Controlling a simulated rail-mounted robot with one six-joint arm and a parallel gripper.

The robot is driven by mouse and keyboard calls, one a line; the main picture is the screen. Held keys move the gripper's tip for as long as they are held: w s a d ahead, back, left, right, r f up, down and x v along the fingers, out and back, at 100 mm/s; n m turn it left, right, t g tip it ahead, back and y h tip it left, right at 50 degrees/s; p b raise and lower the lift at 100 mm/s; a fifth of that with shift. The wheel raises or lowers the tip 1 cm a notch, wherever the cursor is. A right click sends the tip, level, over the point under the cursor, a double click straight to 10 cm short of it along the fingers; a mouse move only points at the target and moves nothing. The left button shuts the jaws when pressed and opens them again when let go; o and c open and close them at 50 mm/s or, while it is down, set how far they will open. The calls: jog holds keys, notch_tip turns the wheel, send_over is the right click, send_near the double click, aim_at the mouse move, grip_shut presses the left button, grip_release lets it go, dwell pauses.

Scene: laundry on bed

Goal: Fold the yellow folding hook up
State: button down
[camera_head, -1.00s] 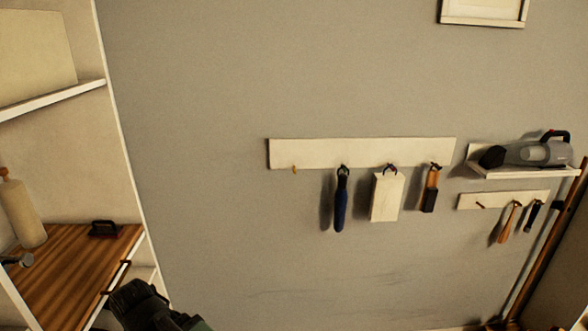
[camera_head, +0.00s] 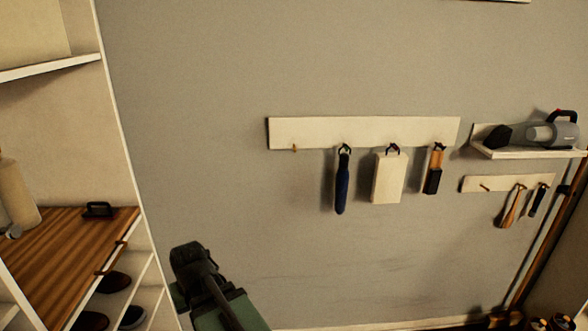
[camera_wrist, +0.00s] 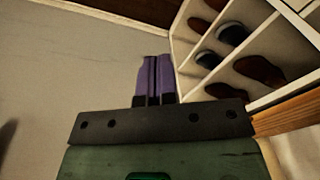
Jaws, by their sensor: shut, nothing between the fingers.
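The small yellow hook (camera_head: 295,147) hangs at the left end of the long cream rail (camera_head: 362,133) on the grey wall. It is bare and points down. My gripper (camera_wrist: 154,62) shows in the wrist view with its two purple fingers side by side, shut and empty. In the head view, my dark and green arm end is low, left of and well below the hook. The fingers cannot be made out there. The hook does not show in the wrist view.
A blue-handled item (camera_head: 342,183), a cream block (camera_head: 389,178) and an orange-black item (camera_head: 434,170) hang right of the hook. A shelf with a vacuum (camera_head: 553,133) is at right. A cabinet with a wooden top (camera_head: 70,245) and shoes stands left.

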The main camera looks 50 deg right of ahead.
jog(key=w+d+f+m+t+h+b, duration=0.1)
jog(key=w+d+f+m+t+b, duration=0.15)
jog(key=d, duration=0.45)
jog(key=w+d+f+m+t+h+b, duration=0.1)
jog(key=w+d+f+m+t+b, duration=0.15)
jog(key=d, duration=0.35)
jog(key=m+t+h+b, duration=0.3)
jog(key=m+t+h, duration=0.2)
jog(key=m+h, duration=1.6)
send_near(295, 150)
jog(key=d+r+p, duration=0.1)
jog(key=p, duration=0.1)
jog(key=w+d+r+m+y+p, duration=0.1)
jog(key=d+r+p, duration=0.1)
jog(key=w+d+r+m+p, duration=0.1)
jog(key=p, duration=0.1)
jog(key=shift+d+r+y, duration=0.2)
jog(key=shift+r+y, duration=0.05)
jog(key=shift+y, duration=0.15)
jog(key=shift+w+d+r, duration=0.1)
jog(key=shift+w+d, duration=0.2)
jog(key=shift+d, duration=0.2)
jog(key=shift+p, duration=0.3)
